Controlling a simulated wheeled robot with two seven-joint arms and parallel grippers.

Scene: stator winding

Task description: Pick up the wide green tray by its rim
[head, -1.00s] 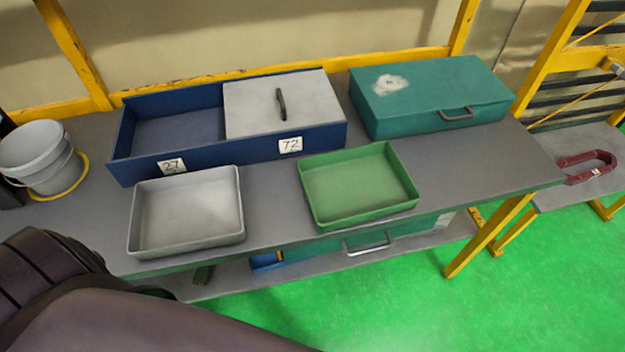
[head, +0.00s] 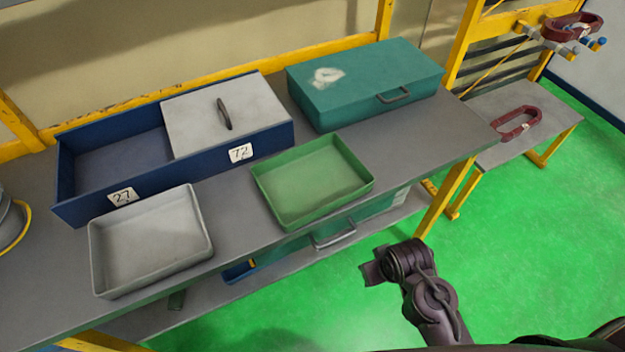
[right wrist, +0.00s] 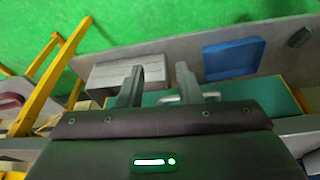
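The wide green tray (head: 313,184) is a shallow, empty rectangular tray. It lies flat near the front edge of the workbench in the head view, to the right of a similar grey tray (head: 150,245). My right gripper (head: 371,270) is in front of the bench, below and to the right of the green tray, and apart from it. In the right wrist view its two fingers (right wrist: 160,68) are spread with nothing held between them. I cannot make out the green tray in that view. My left gripper is not in view.
A blue bin (head: 112,159) with a grey handled lid and a teal case (head: 365,80) stand behind the trays on the workbench (head: 430,137). The lower shelf (head: 205,318) holds a teal drawer box. A side bench bears a red horseshoe-shaped piece (head: 517,122).

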